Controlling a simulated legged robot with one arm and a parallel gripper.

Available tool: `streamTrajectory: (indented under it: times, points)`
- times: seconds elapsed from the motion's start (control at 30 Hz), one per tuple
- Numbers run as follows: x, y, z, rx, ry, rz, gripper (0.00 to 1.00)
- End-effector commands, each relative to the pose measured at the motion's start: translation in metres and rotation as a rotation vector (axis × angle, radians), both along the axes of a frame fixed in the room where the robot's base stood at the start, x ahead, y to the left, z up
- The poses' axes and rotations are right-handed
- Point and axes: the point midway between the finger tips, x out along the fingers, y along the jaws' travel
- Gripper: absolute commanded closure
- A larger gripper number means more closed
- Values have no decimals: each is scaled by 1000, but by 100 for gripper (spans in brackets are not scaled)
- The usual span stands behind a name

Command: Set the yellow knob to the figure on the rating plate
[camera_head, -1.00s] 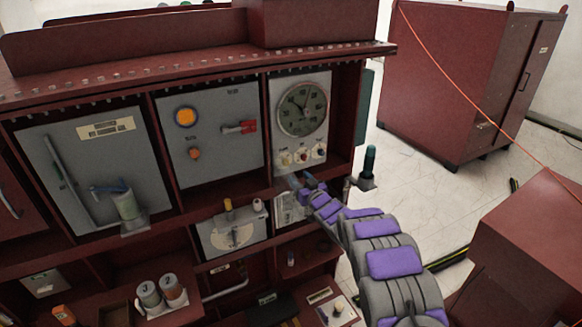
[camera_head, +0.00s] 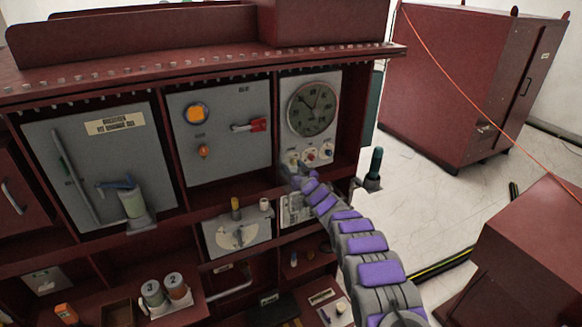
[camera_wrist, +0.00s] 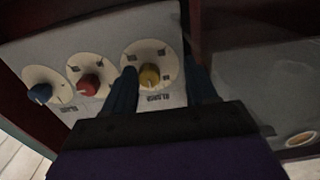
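The yellow knob (camera_wrist: 149,76) sits on a round pale dial with small dark marks in the wrist view. Upside-down lettering is beside it, too blurred to read surely. My gripper (camera_wrist: 163,88) is open, one finger on each side of the knob; contact cannot be told. A red knob (camera_wrist: 88,85) and a blue knob (camera_wrist: 40,93) are to its left. In the head view my gripper (camera_head: 296,172) is at the lower left of the gauge panel (camera_head: 335,85), covering part of the knob row. A pale printed sheet or plate (camera_head: 294,212) below is partly hidden by my arm; its figures are unreadable.
A round gauge (camera_head: 312,109) is above the knobs. A dark-topped post (camera_head: 375,164) stands right of the cabinet. Open floor and a red cabinet (camera_head: 455,80) lie further right.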

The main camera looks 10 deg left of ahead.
Motion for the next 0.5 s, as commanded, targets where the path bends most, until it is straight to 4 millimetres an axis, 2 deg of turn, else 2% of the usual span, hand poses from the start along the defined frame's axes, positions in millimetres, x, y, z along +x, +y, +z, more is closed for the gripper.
streamTrajectory:
  times: [0.5]
  points:
    - [16, 14, 0, -7, -5, -2, 47]
